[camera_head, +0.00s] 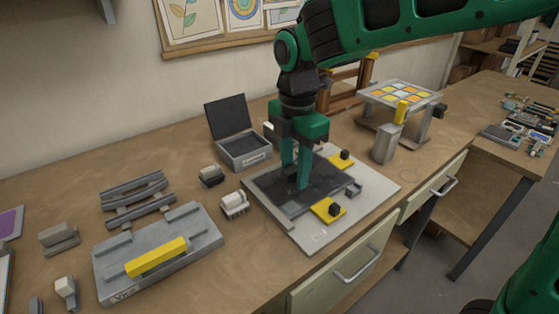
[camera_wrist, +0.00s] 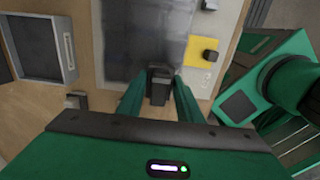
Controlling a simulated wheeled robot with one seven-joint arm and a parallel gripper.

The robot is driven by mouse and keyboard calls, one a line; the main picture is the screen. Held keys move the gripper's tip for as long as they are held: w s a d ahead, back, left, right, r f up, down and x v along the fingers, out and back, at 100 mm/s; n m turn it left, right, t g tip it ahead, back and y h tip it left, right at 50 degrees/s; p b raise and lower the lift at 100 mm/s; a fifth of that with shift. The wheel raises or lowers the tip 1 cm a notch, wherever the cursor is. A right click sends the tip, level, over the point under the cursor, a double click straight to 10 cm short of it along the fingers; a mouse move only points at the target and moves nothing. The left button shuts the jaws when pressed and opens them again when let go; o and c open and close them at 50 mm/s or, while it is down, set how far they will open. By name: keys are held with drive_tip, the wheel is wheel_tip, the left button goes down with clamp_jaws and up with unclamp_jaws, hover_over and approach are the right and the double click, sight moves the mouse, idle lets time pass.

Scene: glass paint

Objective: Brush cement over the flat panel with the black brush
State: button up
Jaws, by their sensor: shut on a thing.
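The flat panel (camera_head: 268,190) is a dark grey sheet on a pale board (camera_head: 375,190) on the bench. It also shows in the wrist view (camera_wrist: 135,40), with uneven grey patches on its surface. My gripper (camera_head: 295,178) points down over the panel. In the wrist view my gripper (camera_wrist: 160,97) is shut on the black brush (camera_wrist: 160,88), a small dark block between the green fingers. The brush is near the panel's edge there. Its underside is hidden, so I cannot tell whether it touches the panel. In the head view the brush does not stand out from the dark panel.
Two yellow pads with black knobs (camera_head: 341,160) (camera_head: 328,210) sit at the panel's right side. An open grey box (camera_head: 243,151) stands behind. A grey fixture with a yellow bar (camera_head: 157,257) is at left. A grey post with a yellow top (camera_head: 385,143) stands at right.

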drive_tip(key=shift+r, duration=1.8)
